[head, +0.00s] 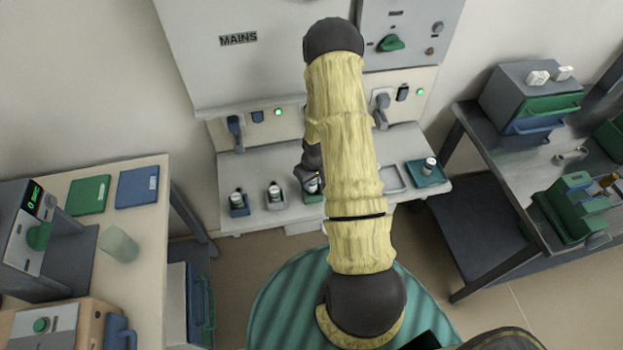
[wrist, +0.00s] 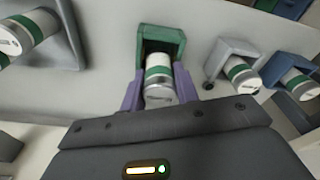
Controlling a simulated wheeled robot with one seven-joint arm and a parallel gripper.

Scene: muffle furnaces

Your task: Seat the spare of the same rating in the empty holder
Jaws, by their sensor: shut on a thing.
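In the wrist view, my gripper (wrist: 158,98) is shut on a white cartridge with a green band (wrist: 159,68). Its purple fingers are on both sides of the cartridge. The cartridge is at the mouth of a green holder (wrist: 175,38); I cannot tell how deep it sits. To its right, a grey holder (wrist: 233,48) and a blue holder (wrist: 290,66) each have a similar green-banded cartridge. In the head view, the blue holder (head: 239,211) and grey holder (head: 276,205) stand left of my gripper (head: 312,187). My arm hides part of the row.
In the wrist view, another green-banded cartridge (wrist: 28,30) is at the upper left. In the head view, a grey tray (head: 395,180) looks empty; a green tray (head: 420,180) holds a white cartridge (head: 429,165). The MAINS cabinet (head: 240,70) stands above the shelf.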

